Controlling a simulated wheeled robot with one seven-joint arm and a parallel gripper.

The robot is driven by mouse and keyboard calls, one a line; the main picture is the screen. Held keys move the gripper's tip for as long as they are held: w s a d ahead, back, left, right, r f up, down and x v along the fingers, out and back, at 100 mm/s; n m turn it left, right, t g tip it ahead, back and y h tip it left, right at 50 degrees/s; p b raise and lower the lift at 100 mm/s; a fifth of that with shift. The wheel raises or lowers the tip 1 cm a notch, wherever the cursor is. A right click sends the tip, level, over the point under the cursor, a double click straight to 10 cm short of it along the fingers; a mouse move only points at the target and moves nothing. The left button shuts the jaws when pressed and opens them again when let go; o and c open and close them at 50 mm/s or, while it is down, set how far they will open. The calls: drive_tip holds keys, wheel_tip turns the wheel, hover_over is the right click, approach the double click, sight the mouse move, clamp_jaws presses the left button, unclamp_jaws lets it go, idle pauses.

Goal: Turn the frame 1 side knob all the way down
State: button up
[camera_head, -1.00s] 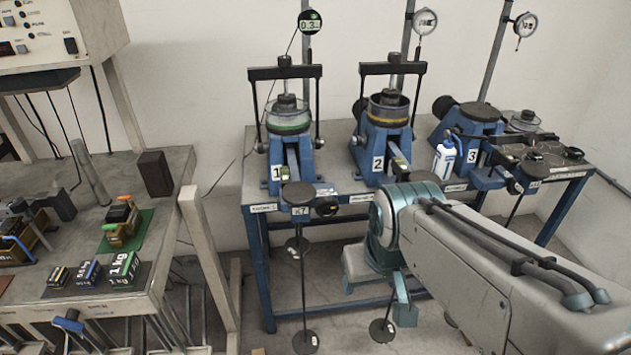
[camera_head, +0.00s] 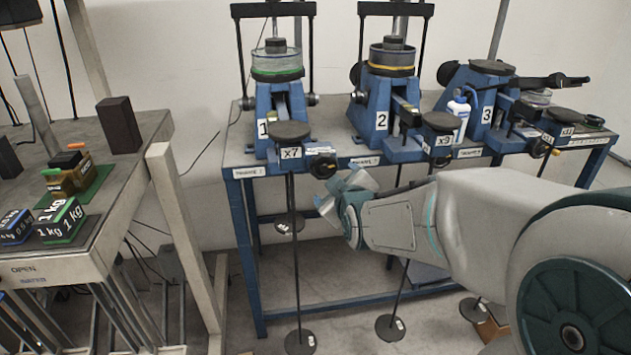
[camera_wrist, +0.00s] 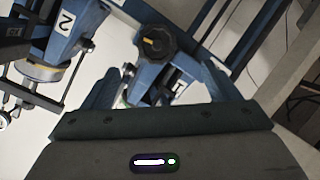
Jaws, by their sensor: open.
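Frame 1 (camera_head: 262,104) is the blue lever frame on the left of the bench, marked 1. Its black side knob (camera_head: 322,166) sticks out at the front, right of the x7 plate. The knob also shows in the wrist view (camera_wrist: 153,44) as a round dark disc with a yellow mark, just beyond and between the fingers. My gripper (camera_head: 341,193) is just below and slightly right of the knob, apart from it in the head view. In the wrist view my gripper (camera_wrist: 163,72) is open, with nothing visible held between the fingers.
Frame 2 (camera_head: 377,118) and frame 3 (camera_head: 477,110) stand to the right on the blue bench (camera_head: 232,172). Hanging rods with discs are beneath the bench. A white bottle (camera_head: 458,118) stands between frames 2 and 3. A side table (camera_head: 135,170) with weights is at left.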

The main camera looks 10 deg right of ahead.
sight(325, 169)
drive_tip(key=w+f+n+t+b, duration=0.1)
drive_tip(key=w+b, duration=0.1)
drive_tip(key=w+f+n+t+b, duration=0.1)
drive_tip(key=w+f+t+b, duration=0.1)
drive_tip(key=b, duration=0.1)
drive_tip(key=shift+a+f+n+t, duration=0.1)
drive_tip(key=shift+f+n+t, duration=0.05)
drive_tip(key=shift+n+t, duration=0.2)
drive_tip(key=w+p, duration=0.2)
drive_tip(key=w, duration=0.7)
drive_tip(key=shift+w+p, duration=0.15)
drive_tip(key=shift+p, duration=0.15)
drive_tip(key=shift+c, duration=0.6)
drive_tip(key=shift+f, duration=0.1)
drive_tip(key=c, duration=1.1)
